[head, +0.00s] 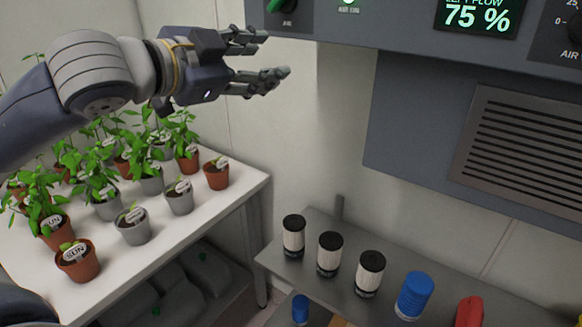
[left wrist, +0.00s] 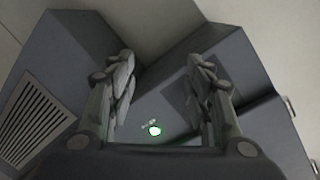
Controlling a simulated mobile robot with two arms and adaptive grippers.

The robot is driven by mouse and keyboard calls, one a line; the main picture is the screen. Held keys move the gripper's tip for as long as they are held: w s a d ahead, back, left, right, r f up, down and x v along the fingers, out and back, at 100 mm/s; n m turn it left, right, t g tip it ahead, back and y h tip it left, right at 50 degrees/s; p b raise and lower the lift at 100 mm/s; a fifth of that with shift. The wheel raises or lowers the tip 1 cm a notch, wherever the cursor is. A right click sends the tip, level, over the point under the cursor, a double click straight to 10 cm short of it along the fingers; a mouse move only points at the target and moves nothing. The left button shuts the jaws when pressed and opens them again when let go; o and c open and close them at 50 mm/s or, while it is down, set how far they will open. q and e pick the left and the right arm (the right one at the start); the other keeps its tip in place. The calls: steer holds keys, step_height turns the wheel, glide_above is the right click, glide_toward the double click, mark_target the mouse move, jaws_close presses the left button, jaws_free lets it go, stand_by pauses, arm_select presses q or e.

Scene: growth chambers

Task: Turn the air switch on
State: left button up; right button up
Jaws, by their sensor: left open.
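A green knob (head: 282,5) sits on the grey control panel (head: 400,24) at the top edge of the head view, cut off there. The small label under it is too blurred to read surely; it may be the air switch. A lit lamp (head: 348,2) is to its right and also shows in the left wrist view (left wrist: 154,130). My left gripper (head: 275,54) is open and empty, below and slightly left of the knob and apart from it. In the left wrist view its fingers (left wrist: 166,85) stand wide apart. My right gripper is not in view.
A display (head: 477,16) reads 75 %. A vented box (head: 410,130) is below the panel. Potted plants stand on a white table (head: 235,195) at left. The wall behind the gripper is bare.

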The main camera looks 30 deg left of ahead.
arm_select(q)
steer(key=w+f+n+g, duration=0.1)
steer(key=w+f, duration=0.3)
steer(key=f, duration=0.7)
steer(key=w+f+n+g, duration=0.1)
steer(key=w+f, duration=0.3)
steer(key=f, duration=0.8)
steer(key=shift+w+d+f+n+g+p, duration=0.15)
steer(key=shift+d+f+n+g+p, duration=0.25)
steer(key=shift+g, duration=0.3)
steer(key=shift+r, duration=0.15)
